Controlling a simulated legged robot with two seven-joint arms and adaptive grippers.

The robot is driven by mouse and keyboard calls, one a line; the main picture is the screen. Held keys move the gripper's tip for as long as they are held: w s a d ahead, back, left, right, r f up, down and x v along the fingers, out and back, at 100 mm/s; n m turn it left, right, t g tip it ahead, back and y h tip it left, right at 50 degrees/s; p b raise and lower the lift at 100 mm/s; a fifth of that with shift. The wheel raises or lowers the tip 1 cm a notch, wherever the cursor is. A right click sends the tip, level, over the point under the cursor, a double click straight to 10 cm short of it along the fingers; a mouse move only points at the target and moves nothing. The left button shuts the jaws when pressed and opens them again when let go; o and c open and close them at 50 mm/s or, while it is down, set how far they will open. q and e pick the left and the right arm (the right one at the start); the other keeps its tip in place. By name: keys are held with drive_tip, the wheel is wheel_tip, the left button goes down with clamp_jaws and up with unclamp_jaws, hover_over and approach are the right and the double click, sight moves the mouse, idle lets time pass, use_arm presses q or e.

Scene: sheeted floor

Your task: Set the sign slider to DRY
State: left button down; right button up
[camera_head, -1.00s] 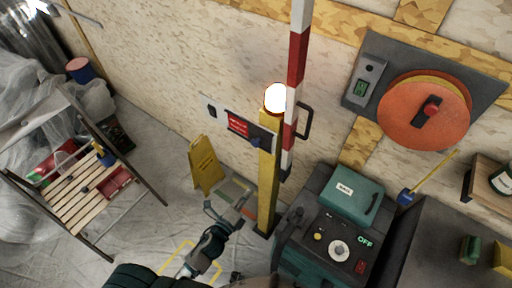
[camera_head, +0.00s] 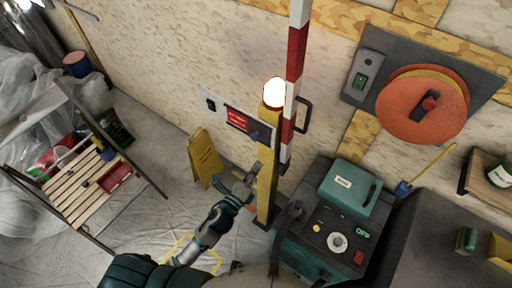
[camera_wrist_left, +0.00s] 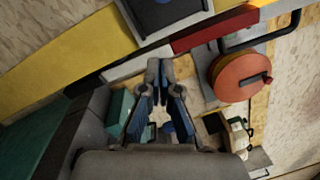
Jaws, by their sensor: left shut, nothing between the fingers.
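A pale plate with a red label, which looks like the sign slider (camera_head: 235,119), is by the top of the yellow post (camera_head: 267,185). A blue knob (camera_head: 256,136) sits at its right end. The lettering is too small to read. My left gripper (camera_head: 247,175) is below the plate, just left of the post, apart from the knob. In the left wrist view its fingers (camera_wrist_left: 160,68) are together and empty. A yellow folding floor sign (camera_head: 204,158) stands to the left of the gripper. My right gripper is not in view.
A red and white barrier pole (camera_head: 297,60) rises beside the post, with a lit lamp (camera_head: 274,92) on top of the post. A teal machine (camera_head: 335,220) stands right of it. An orange reel (camera_head: 420,108) hangs on the wall. A wooden slatted seat (camera_head: 85,190) is at left.

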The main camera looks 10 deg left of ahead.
sight(262, 137)
use_arm(q)
drive_tip(key=w, duration=0.2)
drive_tip(key=w+r+p, duration=0.1)
drive_tip(key=w, duration=0.1)
drive_tip(key=w+r+p, duration=0.1)
drive_tip(key=w, duration=0.1)
drive_tip(key=shift+a, duration=0.3)
drive_tip(key=shift+w+a+r, duration=0.1)
drive_tip(key=shift+a, duration=0.4)
drive_tip(key=shift+w+a, duration=0.15)
drive_tip(key=shift+a, duration=0.15)
drive_tip(key=w+a, duration=0.1)
drive_tip(key=a, duration=0.2)
drive_tip(key=w+a, duration=0.1)
drive_tip(key=a, duration=0.2)
drive_tip(key=w+a, duration=0.1)
drive_tip(key=a, duration=0.2)
drive_tip(key=shift+w+r, duration=0.1)
drive_tip(key=shift+w, duration=0.3)
